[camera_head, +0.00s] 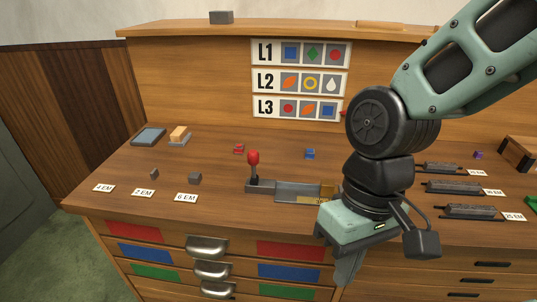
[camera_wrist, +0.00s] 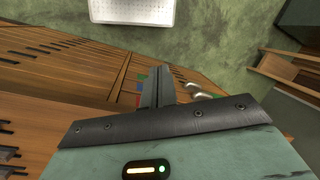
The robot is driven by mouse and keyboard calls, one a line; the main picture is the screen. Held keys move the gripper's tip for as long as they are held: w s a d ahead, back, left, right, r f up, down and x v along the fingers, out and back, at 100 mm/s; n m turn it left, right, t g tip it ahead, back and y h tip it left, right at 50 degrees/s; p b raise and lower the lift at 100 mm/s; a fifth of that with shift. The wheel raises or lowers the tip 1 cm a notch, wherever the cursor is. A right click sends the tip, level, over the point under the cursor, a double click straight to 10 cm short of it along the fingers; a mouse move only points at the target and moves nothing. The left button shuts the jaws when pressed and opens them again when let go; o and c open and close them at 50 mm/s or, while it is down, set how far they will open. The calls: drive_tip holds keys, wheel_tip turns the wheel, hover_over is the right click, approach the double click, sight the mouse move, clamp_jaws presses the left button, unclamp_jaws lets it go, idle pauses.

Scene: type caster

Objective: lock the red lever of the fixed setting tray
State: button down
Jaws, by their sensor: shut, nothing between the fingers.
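The setting tray (camera_head: 297,190) is a grey metal channel on the wooden desk top. Its lever has a red knob (camera_head: 254,157) on a dark stem and stands about upright at the tray's left end. A brass-coloured piece (camera_head: 326,192) shows at the tray's right end, partly hidden by my arm. My gripper (camera_head: 347,272) points down in front of the desk's front edge, right of and nearer than the lever, touching nothing that I can see. Its fingers (camera_wrist: 158,82) are together and empty in the wrist view. The lever does not show clearly there.
A small red block (camera_head: 239,149) and a blue block (camera_head: 310,154) lie behind the tray. Grey cubes (camera_head: 194,179) and label cards lie left. Dark slotted holders (camera_head: 455,187) stand right. Drawers with metal handles (camera_head: 207,246) are below. The desk top left of the lever is mostly clear.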

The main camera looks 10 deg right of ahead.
drive_tip(key=w+d+r+m+t+y+p, duration=0.2)
drive_tip(key=w+m+y, duration=0.4)
drive_tip(key=w+m, duration=0.5)
drive_tip(key=w+d+r+m+t+y+p, duration=0.2)
drive_tip(key=w+d+m+t+y+p, duration=0.2)
drive_tip(key=w+m, duration=0.7)
drive_tip(key=d+m+y, duration=0.1)
drive_tip(key=m+y, duration=0.1)
drive_tip(key=shift+r+m+y, duration=0.2)
drive_tip(key=shift+m+y, duration=0.1)
drive_tip(key=p, duration=0.3)
approach(254, 166)
drive_tip(key=x, duration=0.3)
drive_tip(key=w+r+x, duration=0.1)
drive_tip(key=x, duration=0.1)
drive_tip(key=shift+a, duration=0.1)
